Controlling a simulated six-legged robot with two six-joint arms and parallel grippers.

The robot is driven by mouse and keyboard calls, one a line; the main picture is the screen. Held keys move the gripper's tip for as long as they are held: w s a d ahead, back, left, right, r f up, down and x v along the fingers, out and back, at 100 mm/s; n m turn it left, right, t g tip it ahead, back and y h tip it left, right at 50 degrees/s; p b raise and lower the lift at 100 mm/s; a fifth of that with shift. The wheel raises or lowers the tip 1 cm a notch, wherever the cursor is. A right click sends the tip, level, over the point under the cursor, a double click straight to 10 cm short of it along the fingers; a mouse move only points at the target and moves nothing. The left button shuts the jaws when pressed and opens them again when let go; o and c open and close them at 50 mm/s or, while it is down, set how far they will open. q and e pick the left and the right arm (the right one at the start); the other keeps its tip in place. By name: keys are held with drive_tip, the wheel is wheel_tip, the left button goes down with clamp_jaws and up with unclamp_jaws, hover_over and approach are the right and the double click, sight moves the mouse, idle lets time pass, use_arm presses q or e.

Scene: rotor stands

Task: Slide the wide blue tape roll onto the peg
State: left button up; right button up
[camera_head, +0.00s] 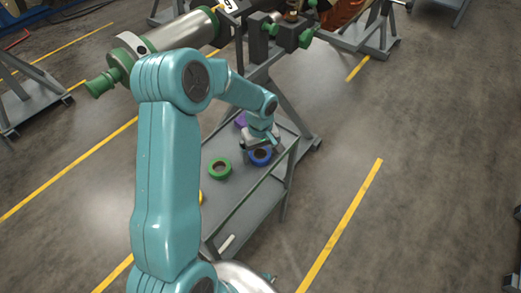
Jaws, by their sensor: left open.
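The blue tape roll (260,157) lies flat on the grey cart top, near its right edge. My left gripper (255,143) is at the roll's far side, low over the cart; it is open, and the picture is too small to tell whether it touches the roll. I cannot make out the peg for certain; my arm covers part of the cart.
A green tape roll (219,168) lies left of the blue one. A purple roll (241,120) lies behind, and a yellow roll (201,197) is partly hidden by my arm. The cart (232,205) has a raised rim. A rotor stand (283,90) rises behind it.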

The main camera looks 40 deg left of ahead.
use_arm(q)
drive_tip(key=c, duration=0.9)
drive_tip(key=shift+c, duration=0.2)
